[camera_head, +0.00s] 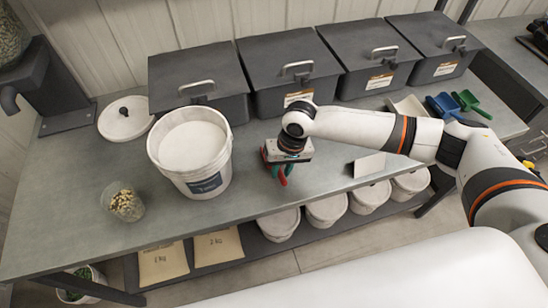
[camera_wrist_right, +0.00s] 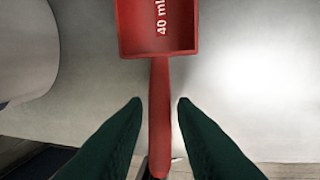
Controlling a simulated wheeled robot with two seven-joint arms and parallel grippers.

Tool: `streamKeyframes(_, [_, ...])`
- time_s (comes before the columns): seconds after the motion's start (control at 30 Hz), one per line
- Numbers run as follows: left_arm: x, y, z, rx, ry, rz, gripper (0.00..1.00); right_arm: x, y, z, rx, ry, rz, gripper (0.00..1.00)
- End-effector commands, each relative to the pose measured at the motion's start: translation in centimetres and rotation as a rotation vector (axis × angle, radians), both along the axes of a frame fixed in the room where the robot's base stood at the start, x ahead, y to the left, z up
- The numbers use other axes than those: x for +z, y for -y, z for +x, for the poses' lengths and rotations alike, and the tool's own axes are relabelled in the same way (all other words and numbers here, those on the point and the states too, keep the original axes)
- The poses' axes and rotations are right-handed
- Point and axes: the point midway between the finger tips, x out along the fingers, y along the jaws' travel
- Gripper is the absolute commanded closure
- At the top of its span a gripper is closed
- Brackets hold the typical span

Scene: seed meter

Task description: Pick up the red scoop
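The red scoop (camera_wrist_right: 158,30) lies on the table, its bowl marked "40 ml" at the top of the right wrist view. Its handle (camera_wrist_right: 160,105) runs down between the two dark green fingers of my right gripper (camera_wrist_right: 158,103). The fingers are open, with a gap on each side of the handle. In the head view my right gripper (camera_head: 281,174) points down at the table just right of the white bucket, and hides most of the scoop; a bit of red (camera_head: 264,155) shows beside it. My left gripper is not in view.
The bucket of white powder (camera_head: 209,165) stands close left of my right gripper. Dark lidded bins (camera_head: 300,85) line the back. Blue (camera_head: 442,105) and green (camera_head: 470,103) scoops lie at the right. A cup of seeds (camera_head: 124,204) stands at the left.

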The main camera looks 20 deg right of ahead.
Motion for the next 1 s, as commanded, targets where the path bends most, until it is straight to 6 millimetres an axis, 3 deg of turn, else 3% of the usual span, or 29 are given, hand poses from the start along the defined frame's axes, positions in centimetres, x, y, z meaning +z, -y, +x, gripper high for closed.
streamKeyframes(0.2, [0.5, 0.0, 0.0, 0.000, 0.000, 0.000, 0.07, -2.1, -0.4, 0.1, 0.000, 0.001, 0.000, 0.75])
streamKeyframes(0.43, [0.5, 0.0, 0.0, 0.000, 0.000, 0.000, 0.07, -2.3, -0.4, 0.1, 0.001, 0.001, 0.000, 0.75])
streamKeyframes(0.6, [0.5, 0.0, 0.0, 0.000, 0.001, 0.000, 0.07, -2.3, -0.4, 0.1, 0.000, 0.001, 0.000, 1.00])
streamKeyframes(1.0, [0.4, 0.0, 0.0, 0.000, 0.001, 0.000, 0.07, -1.9, -0.4, 0.1, 0.001, 0.002, 0.001, 1.00])
